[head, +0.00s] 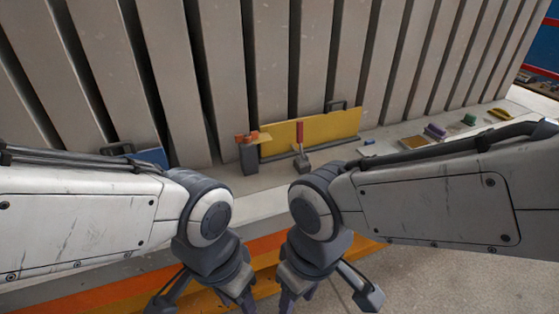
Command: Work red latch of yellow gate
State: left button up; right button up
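The yellow gate (335,130) is an upright flat panel against the grey ribbed wall, with a dark handle (337,105) on its top edge. At its left end stands a grey post (249,160) topped by an orange-red latch piece (244,138). A red-handled tool (300,132) with a grey lower end stands in front of the panel. My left gripper (240,298) and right gripper (292,298) point down at the bottom edge, well short of the gate and touching nothing visible. Their fingertips are cut off, so their opening is unclear.
Several small items lie on the ledge to the right, including a purple block (435,131), a green piece (469,119) and a yellow piece (499,114). A blue panel (152,157) shows behind my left arm. An orange strip (265,245) runs along the front.

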aim_at(299, 135)
jog(key=k, duration=0.5)
jog(key=z, duration=0.85)
jog(key=i, duration=1)
jog(key=u, duration=0.75)
jog(key=i, duration=0.6)
jog(key=u, duration=0.65)
